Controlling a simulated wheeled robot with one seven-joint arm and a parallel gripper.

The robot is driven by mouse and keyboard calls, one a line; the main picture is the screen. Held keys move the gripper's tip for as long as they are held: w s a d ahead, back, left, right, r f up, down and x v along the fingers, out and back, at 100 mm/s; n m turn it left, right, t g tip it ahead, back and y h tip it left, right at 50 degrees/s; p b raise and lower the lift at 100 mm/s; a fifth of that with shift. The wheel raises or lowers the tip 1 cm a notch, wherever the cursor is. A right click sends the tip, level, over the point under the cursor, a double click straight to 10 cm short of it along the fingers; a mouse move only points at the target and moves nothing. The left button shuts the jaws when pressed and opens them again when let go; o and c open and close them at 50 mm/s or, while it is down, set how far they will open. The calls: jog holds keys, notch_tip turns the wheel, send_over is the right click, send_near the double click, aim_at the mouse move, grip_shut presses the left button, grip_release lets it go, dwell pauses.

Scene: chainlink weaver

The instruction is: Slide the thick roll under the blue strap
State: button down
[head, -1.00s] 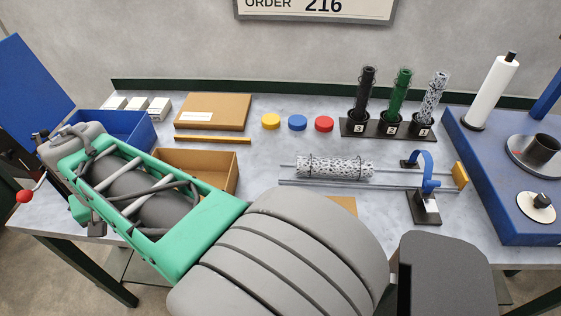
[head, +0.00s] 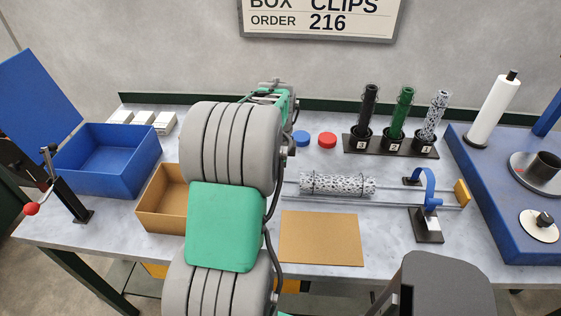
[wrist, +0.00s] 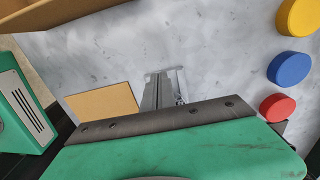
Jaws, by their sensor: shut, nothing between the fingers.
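The thick roll (head: 338,185), white with black speckles and wire rings, lies across two thin rails right of my arm in the head view. The blue strap (head: 428,180) arches over the rails to the right, with a gap between it and the roll. My gripper (wrist: 163,82) shows in the wrist view, shut and empty, pointing toward the bare grey tabletop. In the head view my arm hides the fingers. The roll and strap are not visible in the wrist view.
A stand (head: 388,147) holds black, green and speckled rolls behind the rails. An open cardboard box (head: 160,205) and a blue bin (head: 112,165) are left of my arm. A tan sheet (head: 320,240) lies in front. Blue (head: 301,138) and red (head: 327,140) discs lie behind.

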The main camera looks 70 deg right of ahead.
jog(key=f, duration=0.3)
jog(key=shift+s+p, duration=0.25)
jog(key=shift+p, duration=0.1)
jog(key=shift+s+d+p, duration=0.2)
jog(key=shift+s+d, duration=0.05)
jog(key=shift+s, duration=0.6)
jog(key=shift+s+d+p, duration=0.2)
jog(key=shift+s, duration=0.65)
